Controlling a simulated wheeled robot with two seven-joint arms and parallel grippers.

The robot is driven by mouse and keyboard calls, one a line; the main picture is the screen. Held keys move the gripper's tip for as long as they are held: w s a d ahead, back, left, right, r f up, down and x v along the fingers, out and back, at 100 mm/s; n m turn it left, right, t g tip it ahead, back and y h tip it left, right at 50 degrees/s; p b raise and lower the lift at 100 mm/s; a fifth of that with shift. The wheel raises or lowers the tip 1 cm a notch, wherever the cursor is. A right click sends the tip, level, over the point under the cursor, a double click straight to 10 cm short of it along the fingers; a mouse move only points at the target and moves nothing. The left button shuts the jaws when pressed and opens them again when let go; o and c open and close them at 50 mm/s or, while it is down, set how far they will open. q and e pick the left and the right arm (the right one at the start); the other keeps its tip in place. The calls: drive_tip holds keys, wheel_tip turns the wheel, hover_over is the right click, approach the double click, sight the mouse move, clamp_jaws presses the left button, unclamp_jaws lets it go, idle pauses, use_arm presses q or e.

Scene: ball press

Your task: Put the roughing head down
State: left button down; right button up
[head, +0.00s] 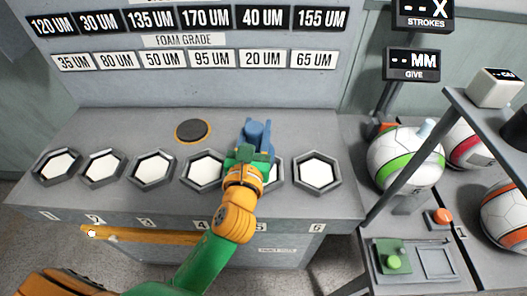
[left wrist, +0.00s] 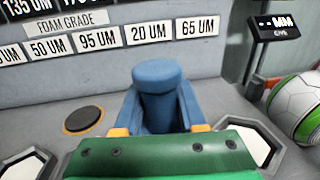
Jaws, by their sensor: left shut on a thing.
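The roughing head appears to be the blue round-topped piece (head: 257,132), which shows large and upright in the left wrist view (left wrist: 157,92). My left gripper (head: 250,156) is shut on it. The gripper is over the grey bench at socket 5 (head: 277,173) and covers most of that socket. The piece's lower end is hidden behind the gripper, so I cannot tell whether it touches the bench. My right gripper is not in view.
Hexagonal sockets with pale floors line the bench, including socket 4 (head: 187,171) and socket 6 (head: 317,174). A dark round pad (head: 193,130) lies behind them. Grade labels (head: 162,59) stand at the back. A rack with balls (head: 404,160) stands right.

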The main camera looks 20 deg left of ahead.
use_arm(q)
drive_tip(key=w+f+b, duration=0.1)
drive_tip(key=f, duration=0.1)
drive_tip(key=w+f+b, duration=0.1)
drive_tip(key=f, duration=0.2)
drive_tip(key=w+f+b, duration=0.1)
drive_tip(key=f, duration=0.2)
drive_tip(key=shift+w+f, duration=0.1)
drive_tip(key=shift+w, duration=0.3)
drive_tip(key=c, duration=0.9)
unclamp_jaws()
drive_tip(key=shift+f, duration=0.1)
drive_tip(key=o, duration=0.4)
drive_tip(key=shift+s, duration=0.1)
